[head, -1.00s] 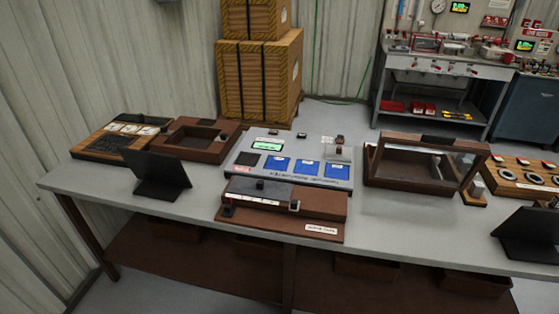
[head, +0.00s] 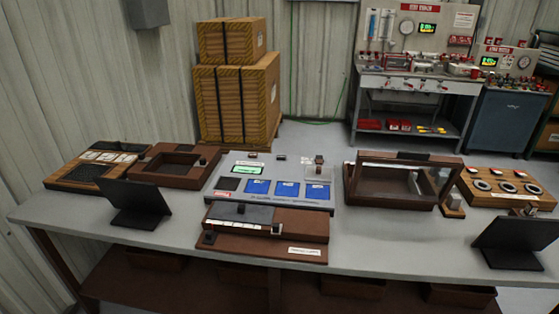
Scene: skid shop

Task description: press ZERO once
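No label reading ZERO can be made out, so I cannot tell which control it is. A grey panel (head: 213,192) stands mid-bench, with a small green-lit display (head: 247,170), several blue pads (head: 288,188), a dark square and a red label (head: 222,195). A brown box (head: 262,248) with a grey upper part and a row of small white labels (head: 235,226) sits in front of it. Small dark knobs or buttons show on both, too small to read. Neither of my grippers is in view.
The grey bench (head: 370,245) also holds two dark tilted screens (head: 140,205) (head: 517,240), a brown tray (head: 205,160), a glass-lidded brown case (head: 405,185) and a wooden board with rings (head: 508,187). Crates (head: 235,100) and a workstation (head: 420,88) stand behind. The bench's front strip is partly clear.

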